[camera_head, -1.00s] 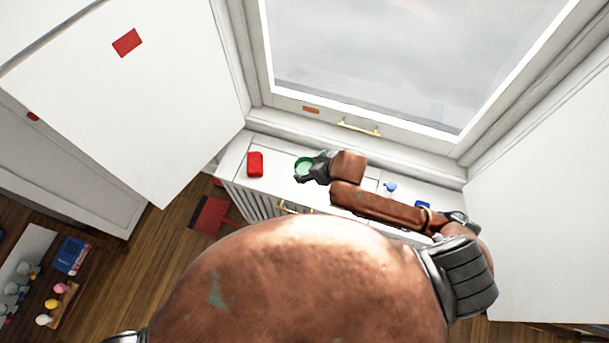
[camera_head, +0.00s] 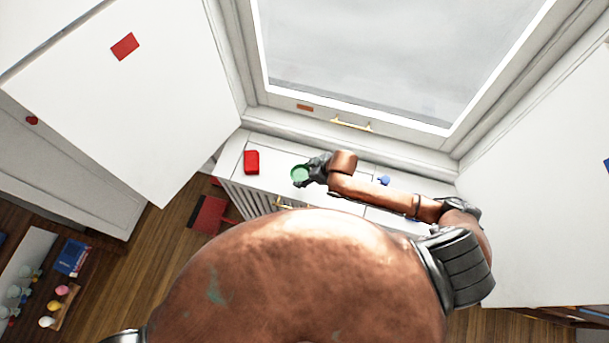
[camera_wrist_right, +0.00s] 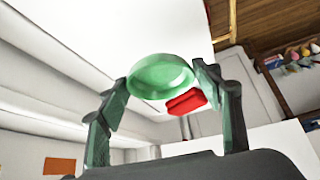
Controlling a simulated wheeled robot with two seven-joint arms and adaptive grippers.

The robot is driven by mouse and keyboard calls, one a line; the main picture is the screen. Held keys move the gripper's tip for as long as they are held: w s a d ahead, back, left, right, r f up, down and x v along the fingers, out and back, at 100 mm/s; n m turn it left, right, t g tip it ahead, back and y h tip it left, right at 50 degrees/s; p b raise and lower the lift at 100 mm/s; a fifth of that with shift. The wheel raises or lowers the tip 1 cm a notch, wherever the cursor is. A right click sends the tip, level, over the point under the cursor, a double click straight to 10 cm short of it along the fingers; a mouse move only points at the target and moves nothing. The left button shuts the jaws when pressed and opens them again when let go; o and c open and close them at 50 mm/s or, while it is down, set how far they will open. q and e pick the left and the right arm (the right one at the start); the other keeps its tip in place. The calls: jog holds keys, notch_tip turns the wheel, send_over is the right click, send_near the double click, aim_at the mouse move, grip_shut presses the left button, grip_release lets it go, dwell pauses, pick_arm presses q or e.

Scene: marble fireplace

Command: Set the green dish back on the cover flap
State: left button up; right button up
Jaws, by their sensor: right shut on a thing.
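The green dish (camera_head: 300,174) is a small round bowl, held at the tip of my right gripper (camera_head: 312,170) over the white cover under the window. In the right wrist view the dish (camera_wrist_right: 160,74) sits between the two fingertips of the right gripper (camera_wrist_right: 163,82), which is shut on it. The white cover flap (camera_head: 274,166) shows around the dish; whether the dish touches it I cannot tell. My left gripper is not in view.
A red block (camera_head: 251,162) lies on the cover left of the dish. A small blue object (camera_head: 384,180) lies to the right, beyond my forearm. The window frame with a brass handle (camera_head: 352,123) rises behind. White panels stand on both sides.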

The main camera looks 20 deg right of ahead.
aim_at(304, 175)
jog(key=shift+w+d+f, duration=0.1)
jog(key=shift+w+f, duration=0.4)
jog(key=shift+f, duration=0.05)
jog(key=shift+w+d+f, duration=0.2)
jog(key=shift+w+f, duration=0.2)
jog(key=shift+f, duration=0.1)
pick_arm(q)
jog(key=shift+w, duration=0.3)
pick_arm(e)
jog(key=shift+f, duration=1.55)
jog(key=o, duration=1.4)
jog(key=shift+f, duration=0.15)
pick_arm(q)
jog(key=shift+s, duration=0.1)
pick_arm(e)
jog(key=shift+r, duration=0.2)
pick_arm(q)
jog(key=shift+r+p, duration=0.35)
jog(key=shift+p, duration=0.05)
pick_arm(e)
jog(key=v, duration=1.2)
